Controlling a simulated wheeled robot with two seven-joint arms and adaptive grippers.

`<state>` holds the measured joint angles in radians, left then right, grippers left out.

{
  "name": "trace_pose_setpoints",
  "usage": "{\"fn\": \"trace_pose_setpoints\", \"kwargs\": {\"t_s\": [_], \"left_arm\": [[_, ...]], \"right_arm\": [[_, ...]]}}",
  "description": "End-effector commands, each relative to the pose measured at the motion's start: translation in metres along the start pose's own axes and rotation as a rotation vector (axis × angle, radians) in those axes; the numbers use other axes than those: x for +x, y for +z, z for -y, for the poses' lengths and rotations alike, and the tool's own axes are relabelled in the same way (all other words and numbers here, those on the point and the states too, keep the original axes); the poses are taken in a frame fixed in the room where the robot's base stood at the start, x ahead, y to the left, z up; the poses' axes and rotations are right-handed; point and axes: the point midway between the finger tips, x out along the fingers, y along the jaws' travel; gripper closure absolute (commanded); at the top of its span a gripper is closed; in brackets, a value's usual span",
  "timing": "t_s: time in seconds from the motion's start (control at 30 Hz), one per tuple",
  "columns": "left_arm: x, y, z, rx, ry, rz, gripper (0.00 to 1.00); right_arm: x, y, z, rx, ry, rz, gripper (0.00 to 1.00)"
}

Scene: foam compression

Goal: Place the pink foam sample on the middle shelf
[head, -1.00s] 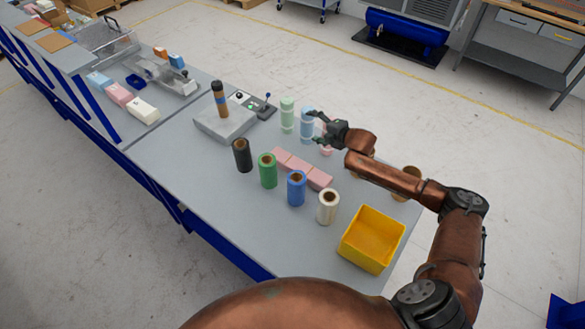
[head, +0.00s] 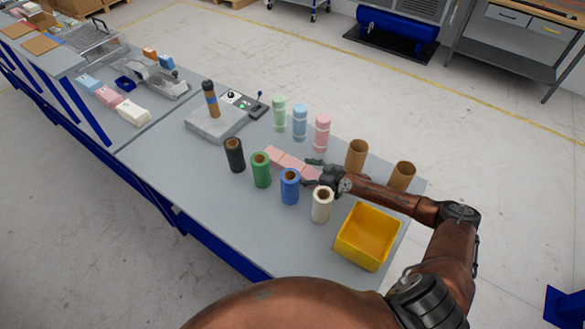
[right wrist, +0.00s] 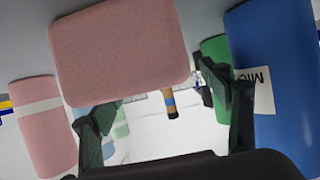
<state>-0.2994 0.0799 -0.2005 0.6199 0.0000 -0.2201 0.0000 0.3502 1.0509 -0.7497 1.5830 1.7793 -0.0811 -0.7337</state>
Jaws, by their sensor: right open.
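Another pink block (head: 109,97) lies between a blue and a white one at the far left. I cannot make out which surface is the middle shelf. My left gripper is not in view.
Black, green, blue (head: 290,187) and white (head: 321,205) rolls stand in front of the row. Green, blue and pink cylinders (head: 322,133) and two brown tubes (head: 356,155) stand behind. A yellow bin (head: 345,250) is at the right. A grey press-like block (head: 210,125) stands left.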

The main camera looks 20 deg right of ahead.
Motion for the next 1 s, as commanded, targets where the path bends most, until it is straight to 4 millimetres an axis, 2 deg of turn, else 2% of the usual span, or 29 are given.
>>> {"fn": "trace_pose_setpoints", "kwargs": {"t_s": [0.4, 0.7, 1.0], "left_arm": [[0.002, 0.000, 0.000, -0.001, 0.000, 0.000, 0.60], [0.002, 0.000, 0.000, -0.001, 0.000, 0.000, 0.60], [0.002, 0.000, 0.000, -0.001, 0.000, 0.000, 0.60]], "right_arm": [[0.053, -0.006, -0.007, -0.001, -0.001, 0.000, 0.29], [0.057, -0.006, -0.007, -0.003, -0.001, 0.001, 0.29], [0.057, -0.006, -0.008, -0.004, -0.001, 0.001, 0.49]]}}
